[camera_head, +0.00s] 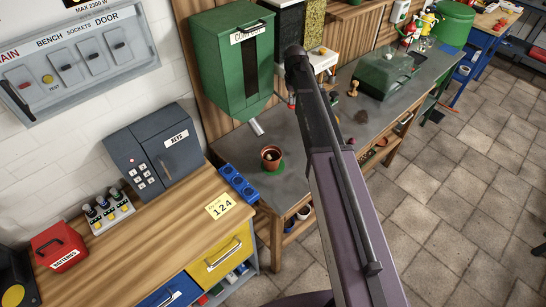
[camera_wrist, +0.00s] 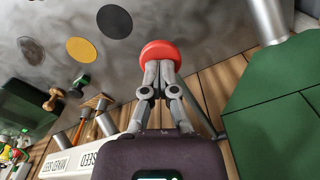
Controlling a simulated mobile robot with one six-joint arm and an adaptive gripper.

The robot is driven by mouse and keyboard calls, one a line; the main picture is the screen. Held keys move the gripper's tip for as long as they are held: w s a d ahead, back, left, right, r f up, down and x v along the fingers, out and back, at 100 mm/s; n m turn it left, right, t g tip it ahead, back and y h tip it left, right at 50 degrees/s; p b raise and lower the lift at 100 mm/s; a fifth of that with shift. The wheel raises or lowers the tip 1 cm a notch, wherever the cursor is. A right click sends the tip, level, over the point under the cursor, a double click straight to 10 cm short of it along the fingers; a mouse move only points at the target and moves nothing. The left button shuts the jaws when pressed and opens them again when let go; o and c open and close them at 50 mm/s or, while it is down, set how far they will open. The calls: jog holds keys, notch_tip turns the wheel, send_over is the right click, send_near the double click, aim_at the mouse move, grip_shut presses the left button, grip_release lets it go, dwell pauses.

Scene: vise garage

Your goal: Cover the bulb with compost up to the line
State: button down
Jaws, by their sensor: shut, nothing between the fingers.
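The terracotta pot (camera_head: 271,157) stands upright on a green disc on the grey bench, with a pale bulb showing inside. The line in the pot is too small to make out. The green compost dispenser (camera_head: 233,60) hangs above and left of the pot, and its metal spout (camera_head: 256,127) points down near it. In the wrist view, my gripper (camera_wrist: 158,68) is shut and empty, with its fingertips at a round red knob (camera_wrist: 160,52) beside the dispenser (camera_wrist: 275,135). I cannot tell whether they touch it. The pot is not in the wrist view.
A blue tray (camera_head: 238,183) lies on the bench edge left of the pot. A white seed box (camera_head: 318,60) and a green propagator (camera_head: 388,72) stand farther along. Dark and yellow discs (camera_wrist: 80,50) lie on the bench.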

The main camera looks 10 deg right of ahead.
jog(key=shift+r+p, duration=2.1)
jog(key=shift+r, duration=0.15)
jog(key=shift+f, duration=0.2)
jog(key=shift+f+b, duration=3.4)
jog(key=shift+b, duration=0.25)
jog(key=shift+r, duration=0.1)
jog(key=shift+r+p, duration=3.5)
jog(key=shift+p, duration=0.15)
notch_tip(320, 180, up, 6)
jog(key=p, duration=0.6)
